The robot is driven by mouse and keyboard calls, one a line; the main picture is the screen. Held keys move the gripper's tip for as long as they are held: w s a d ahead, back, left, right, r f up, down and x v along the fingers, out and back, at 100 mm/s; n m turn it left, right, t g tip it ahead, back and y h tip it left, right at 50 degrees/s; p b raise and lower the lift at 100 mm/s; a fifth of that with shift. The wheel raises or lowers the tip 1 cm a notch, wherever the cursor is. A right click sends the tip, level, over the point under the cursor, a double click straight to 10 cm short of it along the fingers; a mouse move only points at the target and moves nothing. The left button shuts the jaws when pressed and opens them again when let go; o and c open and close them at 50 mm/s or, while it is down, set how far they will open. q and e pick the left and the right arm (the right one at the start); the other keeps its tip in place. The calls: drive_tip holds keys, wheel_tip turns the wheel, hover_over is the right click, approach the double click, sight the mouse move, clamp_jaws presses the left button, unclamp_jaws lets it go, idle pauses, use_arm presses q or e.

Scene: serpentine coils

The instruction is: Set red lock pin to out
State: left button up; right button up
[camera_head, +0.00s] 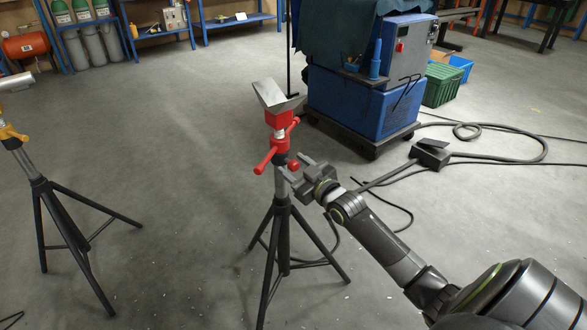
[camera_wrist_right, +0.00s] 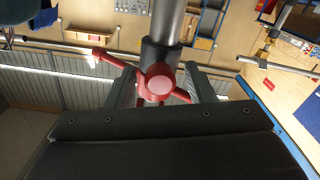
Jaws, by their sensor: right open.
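The red lock pin (camera_head: 293,165) is a round knob on the side of the black collar of the middle pipe stand (camera_head: 281,190). In the right wrist view the red lock pin (camera_wrist_right: 159,84) faces the camera, between the two fingers. My right gripper (camera_head: 296,169) is open at the pin, with one finger on either side of it. In the right wrist view the right gripper (camera_wrist_right: 164,88) shows a gap around the knob; I cannot tell whether a finger touches it. My left gripper is not in view.
The stand has a red handle (camera_head: 265,160) and a metal V-head (camera_head: 275,97) above the pin. Its black tripod legs spread below. Another stand (camera_head: 42,185) is at the left. A blue welding machine (camera_head: 345,100) stands behind. A foot pedal (camera_head: 431,153) and cables lie at right.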

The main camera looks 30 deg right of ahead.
drive_tip(key=shift+w, duration=0.35)
clamp_jaws()
